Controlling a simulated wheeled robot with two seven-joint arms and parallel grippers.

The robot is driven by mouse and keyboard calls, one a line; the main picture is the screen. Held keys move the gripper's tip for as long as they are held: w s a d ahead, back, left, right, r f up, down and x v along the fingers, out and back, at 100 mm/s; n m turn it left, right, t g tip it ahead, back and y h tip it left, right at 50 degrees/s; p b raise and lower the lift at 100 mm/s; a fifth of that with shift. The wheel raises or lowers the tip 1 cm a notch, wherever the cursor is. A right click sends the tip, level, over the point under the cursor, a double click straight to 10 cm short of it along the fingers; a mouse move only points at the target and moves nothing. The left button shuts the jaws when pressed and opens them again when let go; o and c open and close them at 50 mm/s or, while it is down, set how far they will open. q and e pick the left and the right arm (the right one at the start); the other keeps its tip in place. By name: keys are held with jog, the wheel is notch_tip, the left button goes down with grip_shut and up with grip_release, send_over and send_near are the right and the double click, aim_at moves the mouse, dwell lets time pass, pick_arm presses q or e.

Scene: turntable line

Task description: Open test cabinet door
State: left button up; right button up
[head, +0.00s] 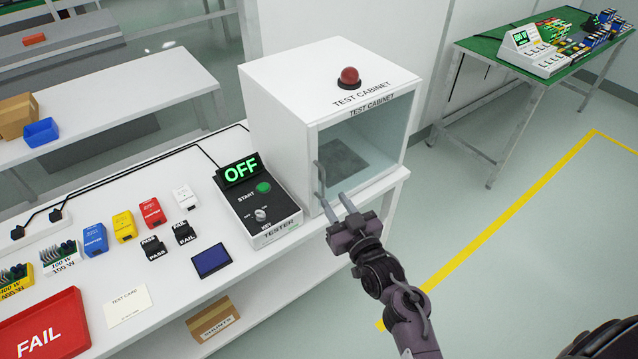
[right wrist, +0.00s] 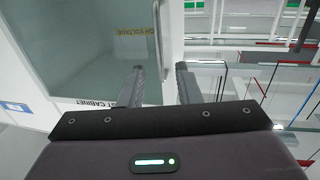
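The white test cabinet (head: 290,105) stands at the right end of the white workbench, with a red dome button (head: 349,77) on top. Its clear glass door (head: 375,145) looks shut, and the grey bar handle (head: 320,180) is along the door's left edge. My right gripper (head: 337,207) is open in front of the handle's lower end. In the right wrist view the handle (right wrist: 157,40) lies ahead, in line with the gap between the two spread fingers (right wrist: 161,83). Whether the fingertips reach around the bar I cannot tell. My left gripper is out of view.
The tester (head: 262,205) with a lit OFF display stands just left of the cabinet. Several small coloured blocks, a red FAIL tray (head: 40,325) and a card lie further left on the bench. The floor right of the cabinet is free up to a green-topped table (head: 490,45).

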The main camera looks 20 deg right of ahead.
aim_at(324, 186)
jog(key=w, duration=0.3)
jog(key=w+a+p, duration=0.1)
jog(key=w, duration=0.1)
jog(key=shift+w, duration=0.35)
grip_shut()
